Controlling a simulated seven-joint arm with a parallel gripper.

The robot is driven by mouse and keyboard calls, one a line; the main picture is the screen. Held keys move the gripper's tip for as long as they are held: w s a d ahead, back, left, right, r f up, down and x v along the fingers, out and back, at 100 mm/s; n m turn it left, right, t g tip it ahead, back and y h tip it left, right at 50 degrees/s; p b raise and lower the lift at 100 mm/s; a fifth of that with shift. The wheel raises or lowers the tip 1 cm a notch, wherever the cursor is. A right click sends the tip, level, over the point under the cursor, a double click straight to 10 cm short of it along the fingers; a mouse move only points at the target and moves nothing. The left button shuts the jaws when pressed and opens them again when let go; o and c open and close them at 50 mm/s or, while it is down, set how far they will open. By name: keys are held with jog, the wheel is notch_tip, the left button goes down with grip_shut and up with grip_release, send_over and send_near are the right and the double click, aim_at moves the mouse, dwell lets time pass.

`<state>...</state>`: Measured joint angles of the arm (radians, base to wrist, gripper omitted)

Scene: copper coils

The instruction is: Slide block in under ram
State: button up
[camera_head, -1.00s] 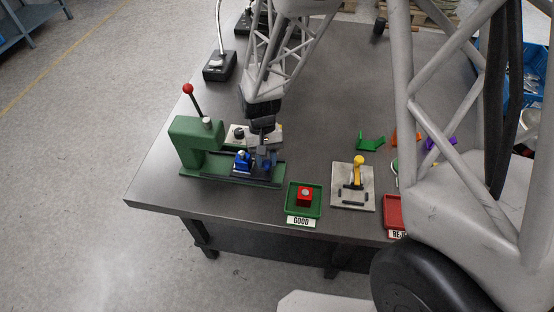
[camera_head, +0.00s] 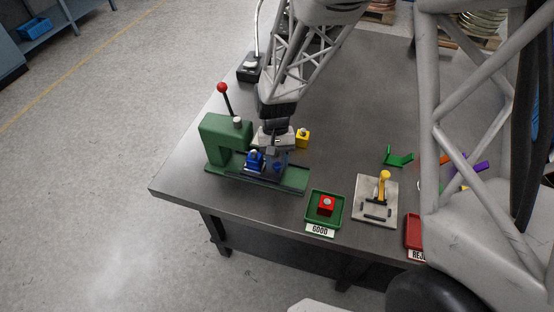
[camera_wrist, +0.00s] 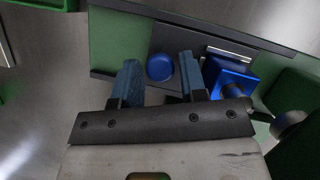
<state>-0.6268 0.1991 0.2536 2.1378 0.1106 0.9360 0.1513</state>
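The green press (camera_head: 216,134), with a red-knobbed lever, stands at the left of the table. Its base (camera_head: 292,178) runs out to the right. A blue block (camera_head: 254,162) sits on the base close to the overhanging head; it also shows in the wrist view (camera_wrist: 228,76). The ram's underside is hidden. My gripper (camera_head: 276,166) is low over the base, right of the block. In the wrist view my gripper's fingers (camera_wrist: 160,82) stand apart on either side of a round blue knob (camera_wrist: 159,67), with narrow gaps. Whether they touch it I cannot tell.
A yellow block (camera_head: 303,138) stands behind the press base.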

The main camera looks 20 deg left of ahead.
jog(key=shift+r, duration=0.1)
jog(key=v, duration=0.7)
jog(key=shift+w+r, duration=0.2)
jog(key=shift+r, duration=0.05)
jog(key=c, duration=0.6)
jog(key=shift+d+m, duration=0.25)
jog(key=shift+m, duration=0.05)
grip_shut()
jog(key=w+d+r+m+y, duration=0.1)
jog(key=w+d+m+y, duration=0.2)
jog(key=d+m+y, duration=0.6)
jog(key=shift+d+m, duration=2.1)
jog(key=shift+m, duration=1.7)
